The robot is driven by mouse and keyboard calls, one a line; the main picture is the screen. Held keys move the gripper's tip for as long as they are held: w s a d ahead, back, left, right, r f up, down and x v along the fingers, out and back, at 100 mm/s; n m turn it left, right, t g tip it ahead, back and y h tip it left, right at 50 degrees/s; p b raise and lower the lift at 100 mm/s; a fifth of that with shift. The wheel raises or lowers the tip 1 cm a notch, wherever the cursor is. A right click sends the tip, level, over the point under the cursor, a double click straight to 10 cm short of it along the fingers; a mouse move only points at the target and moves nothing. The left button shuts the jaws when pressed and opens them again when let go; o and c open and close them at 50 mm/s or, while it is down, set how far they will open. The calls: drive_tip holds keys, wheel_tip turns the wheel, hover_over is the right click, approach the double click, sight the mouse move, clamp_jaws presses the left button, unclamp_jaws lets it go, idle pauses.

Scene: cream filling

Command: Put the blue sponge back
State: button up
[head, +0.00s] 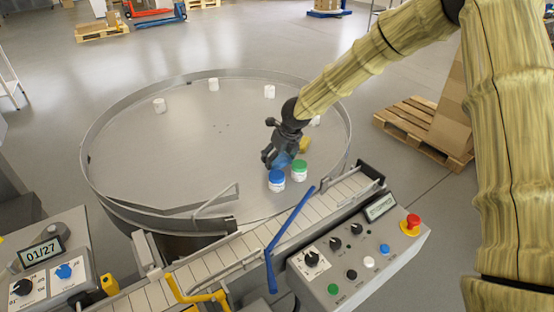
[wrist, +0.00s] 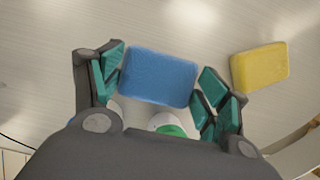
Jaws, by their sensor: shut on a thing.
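The blue sponge (wrist: 159,78) is a flat rectangular block between my gripper's (wrist: 160,85) teal-padded fingers in the wrist view. My gripper is shut on it. In the head view my gripper (head: 279,160) is over the right part of the round metal table (head: 190,150), and the sponge (head: 282,160) shows as a small blue patch at the fingers. A yellow sponge (wrist: 260,66) lies on the table to the right in the wrist view. I cannot tell whether the blue sponge touches the table.
A blue-lidded jar (head: 276,181) and a green-lidded jar (head: 299,171) stand close to my gripper. Several white jars stand farther back, one at the left (head: 159,105). A raised rim circles the table. A conveyor (head: 250,235) and control panel (head: 355,265) run along the front.

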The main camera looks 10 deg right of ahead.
drive_tip(key=shift+s+f, duration=0.2)
drive_tip(key=shift+f, duration=0.15)
drive_tip(key=shift+w+f, duration=0.1)
drive_tip(key=shift+f, duration=0.45)
drive_tip(key=o, duration=1.1)
drive_tip(key=shift+r, duration=0.15)
drive_tip(key=b+v, duration=0.2)
drive_tip(key=v, duration=1)
